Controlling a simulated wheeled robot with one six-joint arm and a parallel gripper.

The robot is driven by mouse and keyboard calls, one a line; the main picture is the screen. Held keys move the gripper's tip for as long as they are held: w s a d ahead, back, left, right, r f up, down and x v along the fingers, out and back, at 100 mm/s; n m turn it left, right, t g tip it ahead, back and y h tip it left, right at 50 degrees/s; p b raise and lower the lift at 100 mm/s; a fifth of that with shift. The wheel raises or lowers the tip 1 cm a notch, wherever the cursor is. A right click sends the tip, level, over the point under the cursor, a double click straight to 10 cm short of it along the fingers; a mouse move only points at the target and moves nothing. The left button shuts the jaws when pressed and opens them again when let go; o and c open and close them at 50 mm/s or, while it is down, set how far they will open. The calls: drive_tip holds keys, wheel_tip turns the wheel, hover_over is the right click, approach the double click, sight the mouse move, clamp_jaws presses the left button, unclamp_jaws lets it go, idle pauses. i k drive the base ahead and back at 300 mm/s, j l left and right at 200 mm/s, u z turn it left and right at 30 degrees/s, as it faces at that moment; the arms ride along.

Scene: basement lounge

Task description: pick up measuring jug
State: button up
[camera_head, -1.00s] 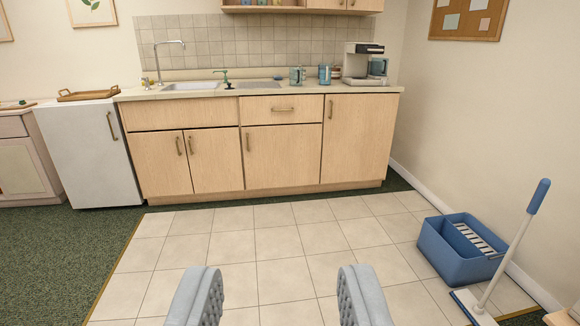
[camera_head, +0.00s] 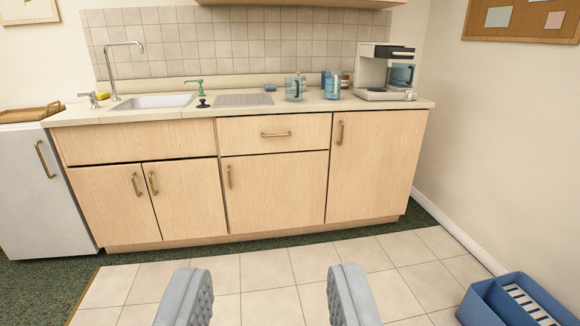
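A clear, greenish jug-like vessel (camera_head: 294,88) stands upright on the kitchen counter (camera_head: 235,109), right of the sink's drainboard; it looks like the measuring jug, but it is too small to see any marks. A blue see-through vessel with a handle (camera_head: 332,85) stands just right of it, with a darker blue item partly hidden behind. My gripper (camera_head: 267,290) is open and empty, its two grey padded fingers wide apart at the bottom of the view. It is well short of the counter, over the tiled floor.
A coffee machine (camera_head: 387,72) stands right of the vessels. Wooden cabinets (camera_head: 270,185) front the counter.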

sight(332, 83)
drive_tip(key=i, duration=1.7)
drive_tip(key=i+j+z, duration=0.1)
drive_tip(key=i+z, duration=0.15)
drive_tip(key=i, duration=0.3)
drive_tip(key=i+j+z, duration=0.2)
drive_tip(key=i, duration=0.3)
drive_tip(key=i+j+z, duration=0.25)
drive_tip(key=i, duration=0.25)
drive_tip(key=i+j+z, duration=0.25)
drive_tip(key=i, duration=0.25)
